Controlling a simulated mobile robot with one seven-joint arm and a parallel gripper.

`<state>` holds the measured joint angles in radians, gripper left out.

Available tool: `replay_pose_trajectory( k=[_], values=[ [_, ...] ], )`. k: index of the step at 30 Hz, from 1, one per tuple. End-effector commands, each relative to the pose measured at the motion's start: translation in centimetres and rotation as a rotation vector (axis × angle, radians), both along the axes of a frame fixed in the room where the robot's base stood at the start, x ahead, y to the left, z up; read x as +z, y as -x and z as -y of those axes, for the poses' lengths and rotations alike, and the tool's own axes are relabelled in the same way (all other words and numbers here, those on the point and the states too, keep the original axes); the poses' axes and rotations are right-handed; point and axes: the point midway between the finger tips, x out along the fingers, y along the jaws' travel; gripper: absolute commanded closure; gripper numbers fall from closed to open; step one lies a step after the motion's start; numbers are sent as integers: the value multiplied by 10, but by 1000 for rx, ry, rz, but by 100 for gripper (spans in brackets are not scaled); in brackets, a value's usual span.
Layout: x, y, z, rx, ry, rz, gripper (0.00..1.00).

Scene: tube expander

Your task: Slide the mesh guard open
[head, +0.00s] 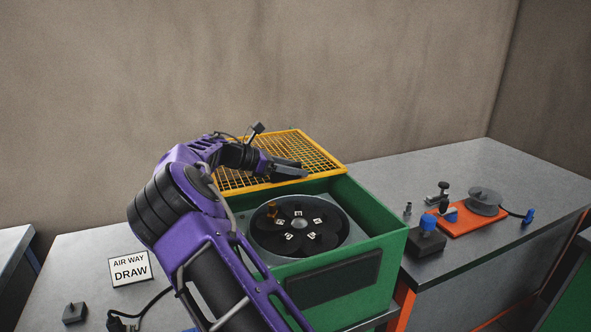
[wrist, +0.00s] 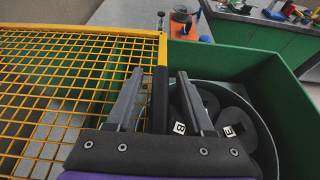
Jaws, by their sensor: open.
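The yellow mesh guard (head: 300,143) lies over the back part of the green box (head: 388,238), and the front part is uncovered. In the wrist view, the mesh guard (wrist: 75,75) fills the left side. My gripper (head: 303,173) is at the guard's front edge. In the wrist view, my open gripper (wrist: 161,73) has one finger on each side of the guard's dark edge bar (wrist: 160,98). I cannot tell whether either finger touches it. Inside the box, a round black turntable (head: 322,246) with white lettered tags is exposed.
A sign reading "AIR WAY DRAW" (head: 131,268) and a small black block (head: 75,313) are on the bench at left. On the right bench stand an orange-based device (head: 462,222) and a blue-knobbed block (head: 428,240). The right bench's back is clear.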

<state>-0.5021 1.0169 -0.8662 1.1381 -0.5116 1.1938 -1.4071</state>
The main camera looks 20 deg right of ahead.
Motion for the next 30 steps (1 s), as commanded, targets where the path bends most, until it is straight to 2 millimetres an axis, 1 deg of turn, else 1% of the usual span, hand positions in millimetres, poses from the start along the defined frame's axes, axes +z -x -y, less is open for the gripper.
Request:
replay_pose_trajectory(
  k=[3,9,10,14,15,17,18,19,30],
  values=[
    [-1,0,4,0,0,0,48],
    [-2,0,4,0,0,-1,48],
    [-2,0,3,0,0,-1,49],
    [-2,0,3,0,0,-1,73],
    [-2,0,3,0,0,-1,80],
    [-2,0,3,0,0,-1,91],
    [-2,0,3,0,0,-1,98],
    [-2,0,3,0,0,-1,100],
    [-2,0,3,0,0,-1,100]
  ],
)
